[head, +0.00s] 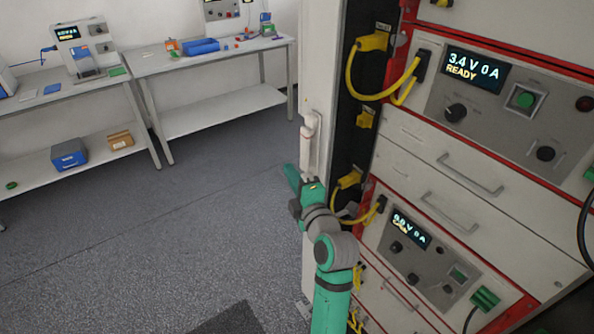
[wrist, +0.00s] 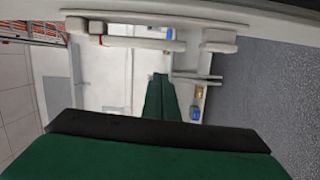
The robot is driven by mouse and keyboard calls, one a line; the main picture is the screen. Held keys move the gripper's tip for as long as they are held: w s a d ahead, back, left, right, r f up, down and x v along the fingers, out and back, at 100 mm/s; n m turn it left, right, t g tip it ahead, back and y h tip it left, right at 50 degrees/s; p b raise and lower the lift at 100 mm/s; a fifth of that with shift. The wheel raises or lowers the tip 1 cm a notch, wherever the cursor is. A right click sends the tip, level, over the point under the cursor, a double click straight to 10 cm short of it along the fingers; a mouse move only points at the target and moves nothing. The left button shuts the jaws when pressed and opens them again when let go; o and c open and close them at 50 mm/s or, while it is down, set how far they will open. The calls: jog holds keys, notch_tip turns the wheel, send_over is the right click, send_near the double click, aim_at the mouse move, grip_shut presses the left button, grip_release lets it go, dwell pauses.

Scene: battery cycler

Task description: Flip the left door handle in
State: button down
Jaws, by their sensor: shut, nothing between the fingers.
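The left door (head: 320,80) of the cycler cabinet stands open, seen nearly edge-on. Its white handle (head: 309,138) is a slim upright lever on the door's outer face. In the wrist view the handle (wrist: 140,43) crosses the upper part as a pale bar between mounts, with a small red mark near its left part. I cannot tell whether it lies fully flush. My gripper (head: 291,176) is beside the door just below the handle. In the wrist view its green fingers (wrist: 160,80) are together and empty, their tips appearing below the bar; contact is unclear.
The open rack (head: 450,170) right of the door holds cycler units with yellow cables (head: 365,93) near the door. Benches (head: 210,65) stand along the back wall. The grey floor (head: 170,240) left of the door is clear.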

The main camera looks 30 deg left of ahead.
jog(key=v, duration=1)
jog(key=s+d+f+m+t+h, duration=0.2)
jog(key=s+d+f+m+h, duration=0.3)
jog(key=d+f+m, duration=0.35)
jog(key=s+d+f+m+t+h, duration=0.3)
jog(key=s+d+f+m+h, duration=0.25)
jog(key=f+m, duration=0.5)
jog(key=s+d+f+m+h, duration=0.1)
jog(key=s+d+m, duration=0.3)
jog(key=s, duration=0.7)
jog(key=s+d+f+m+h, duration=0.2)
jog(key=s+d+m, duration=0.2)
jog(key=s, duration=0.8)
jog(key=d, duration=0.2)
jog(key=shift+s+d+m+g+h, duration=0.25)
jog(key=shift+s+m+g+h, duration=0.05)
jog(key=shift+m+h, duration=0.1)
jog(key=shift+f, duration=0.1)
